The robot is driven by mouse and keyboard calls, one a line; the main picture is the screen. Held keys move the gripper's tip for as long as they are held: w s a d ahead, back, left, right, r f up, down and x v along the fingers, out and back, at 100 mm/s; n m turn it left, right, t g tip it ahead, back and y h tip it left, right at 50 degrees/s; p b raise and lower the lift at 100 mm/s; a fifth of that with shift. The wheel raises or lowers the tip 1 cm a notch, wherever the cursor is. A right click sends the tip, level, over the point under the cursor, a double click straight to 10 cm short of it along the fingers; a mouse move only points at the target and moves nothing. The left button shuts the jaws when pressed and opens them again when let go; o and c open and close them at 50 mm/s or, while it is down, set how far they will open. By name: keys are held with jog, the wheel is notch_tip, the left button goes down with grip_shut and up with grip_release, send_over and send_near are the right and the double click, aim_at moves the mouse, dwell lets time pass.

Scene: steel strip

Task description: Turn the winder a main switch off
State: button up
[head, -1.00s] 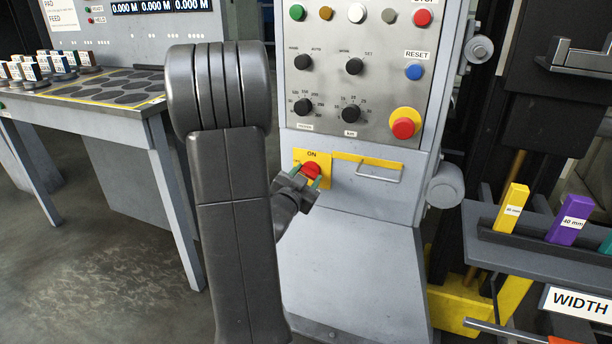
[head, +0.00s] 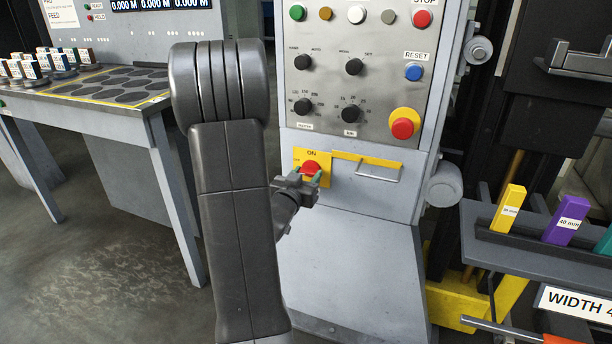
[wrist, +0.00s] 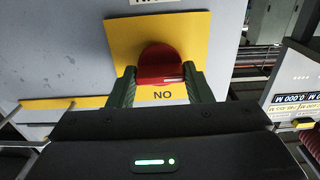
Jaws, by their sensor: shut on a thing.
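The main switch is a red rotary knob (head: 311,167) on a yellow plate (head: 326,156) marked ON at its top, low on the grey cabinet. My gripper (head: 305,178) is at the knob, with a green-padded finger on either side. In the wrist view the red knob (wrist: 162,66) sits between the two fingers (wrist: 160,86), which are shut on it. Any label at the plate's side is partly hidden or too small to read.
Above the switch is a control panel with a red emergency button (head: 402,128) and several black selectors. A handle bar (head: 378,177) is right of the switch. A rack with coloured blocks (head: 567,220) is at right; a table (head: 140,100) is at left.

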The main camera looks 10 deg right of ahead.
jog(key=o, duration=1)
jog(key=p+v, duration=0.1)
jog(key=v, duration=1.3)
jog(key=b+x, duration=0.1)
jog(key=x, duration=1.3)
